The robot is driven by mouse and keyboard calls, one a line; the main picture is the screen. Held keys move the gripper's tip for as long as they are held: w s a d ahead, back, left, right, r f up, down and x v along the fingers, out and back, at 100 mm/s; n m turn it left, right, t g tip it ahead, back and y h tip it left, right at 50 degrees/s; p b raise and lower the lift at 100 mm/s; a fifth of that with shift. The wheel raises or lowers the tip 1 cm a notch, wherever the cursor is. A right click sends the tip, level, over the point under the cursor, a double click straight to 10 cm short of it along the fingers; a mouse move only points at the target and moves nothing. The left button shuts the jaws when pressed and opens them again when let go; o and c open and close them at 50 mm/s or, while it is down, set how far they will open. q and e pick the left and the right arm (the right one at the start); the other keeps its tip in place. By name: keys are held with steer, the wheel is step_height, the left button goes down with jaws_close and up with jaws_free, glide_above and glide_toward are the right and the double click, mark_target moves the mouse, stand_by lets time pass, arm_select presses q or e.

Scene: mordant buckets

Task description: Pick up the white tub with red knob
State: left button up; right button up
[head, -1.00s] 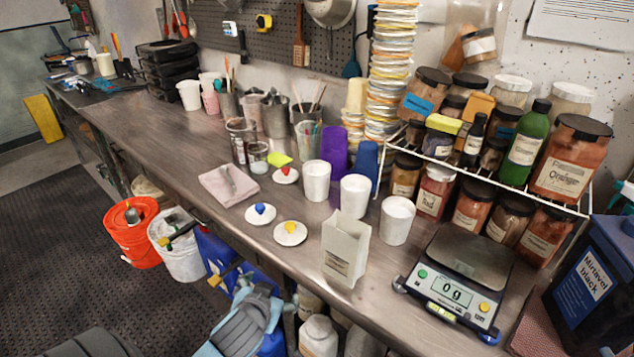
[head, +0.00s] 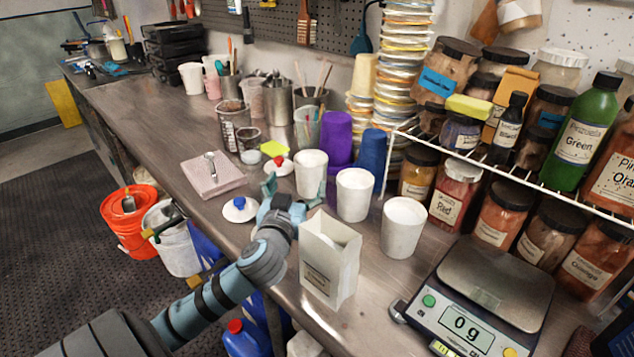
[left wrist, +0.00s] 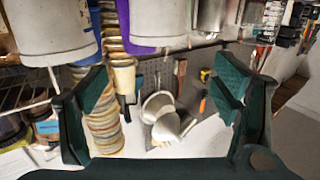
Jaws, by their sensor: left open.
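Three plain white tubs stand in a slanting row on the bench: one at the left (head: 311,173), one in the middle (head: 355,194) and one at the right (head: 403,227). A white lid with a red knob (head: 279,167) lies flat just left of the left tub, apart from it. My left gripper (head: 291,190) is open and empty in front of the left tub, its fingers pointing toward the back. In the left wrist view the open fingers (left wrist: 165,95) have nothing between them, and parts of two white tubs (left wrist: 45,30) show at the top. My right gripper is out of view.
A blue-knobbed lid (head: 240,209) lies left of my gripper. A white paper bag (head: 330,258) stands close to its right. Purple (head: 337,138) and blue (head: 372,152) cups stand behind the tubs. A scale (head: 475,300) and jar rack (head: 480,172) are at the right.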

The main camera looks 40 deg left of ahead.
mark_target(307, 167)
arm_select(q)
steer(key=x, duration=0.8)
steer(key=b+x, duration=0.1)
steer(key=x, duration=0.3)
steer(key=shift+w+d+f, duration=0.15)
steer(key=shift+w+f, duration=0.05)
steer(key=shift+f, duration=0.1)
steer(key=shift+s+r, duration=0.1)
steer(key=c, duration=1.4)
steer(key=shift+r, duration=0.1)
